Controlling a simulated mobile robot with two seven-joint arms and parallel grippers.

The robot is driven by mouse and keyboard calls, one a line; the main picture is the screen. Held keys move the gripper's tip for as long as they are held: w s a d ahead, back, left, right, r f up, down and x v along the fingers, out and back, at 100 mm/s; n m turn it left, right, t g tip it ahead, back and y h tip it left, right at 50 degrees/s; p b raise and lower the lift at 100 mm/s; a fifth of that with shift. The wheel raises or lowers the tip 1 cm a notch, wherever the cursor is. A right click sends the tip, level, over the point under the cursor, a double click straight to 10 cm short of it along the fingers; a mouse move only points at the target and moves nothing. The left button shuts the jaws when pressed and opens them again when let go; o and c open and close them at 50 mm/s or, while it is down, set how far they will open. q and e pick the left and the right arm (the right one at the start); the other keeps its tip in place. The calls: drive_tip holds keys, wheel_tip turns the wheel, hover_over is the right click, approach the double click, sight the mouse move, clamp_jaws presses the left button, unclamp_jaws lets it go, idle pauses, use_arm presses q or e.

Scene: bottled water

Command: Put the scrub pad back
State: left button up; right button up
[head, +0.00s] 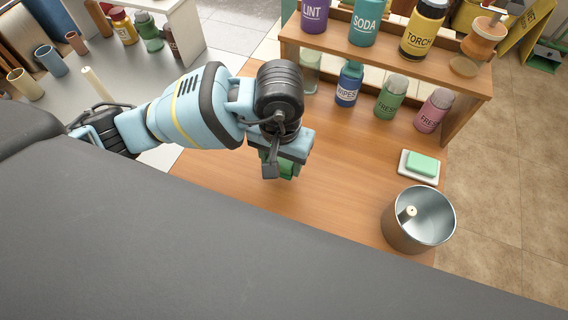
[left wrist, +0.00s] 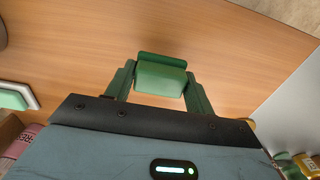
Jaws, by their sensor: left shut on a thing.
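My left gripper (head: 274,172) is over the wooden table (head: 330,205) in the head view, pointing down. It is shut on a green scrub pad (left wrist: 160,76), which shows between the two green fingers in the left wrist view. In the head view the pad (head: 288,170) is mostly hidden behind the gripper. I cannot tell how far the pad is above the table. A light green bar lies on a white dish (head: 405,174) at the table's right edge, and the dish also shows at the left of the left wrist view (left wrist: 33,97). My right gripper is out of view.
A metal pot (head: 392,228) stands at the table's front right. A wooden shelf (head: 392,67) along the back holds several bottles, including a blue wipes bottle (head: 348,84) and a pink one (head: 433,110) below. The middle of the table is clear.

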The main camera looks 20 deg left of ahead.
sight(284, 168)
use_arm(q)
drive_tip(key=shift+w+d+f, duration=0.15)
drive_tip(key=shift+w+f, duration=0.05)
drive_tip(key=shift+f, duration=0.45)
drive_tip(key=shift+w+d+f, duration=0.15)
drive_tip(key=shift+f, duration=1)
drive_tip(key=shift+f, duration=0.2)
drive_tip(key=o, duration=1)
wheel_tip(284, 168, up, 12)
drive_tip(key=shift+r+p, duration=0.2)
drive_tip(key=shift+p, duration=0.1)
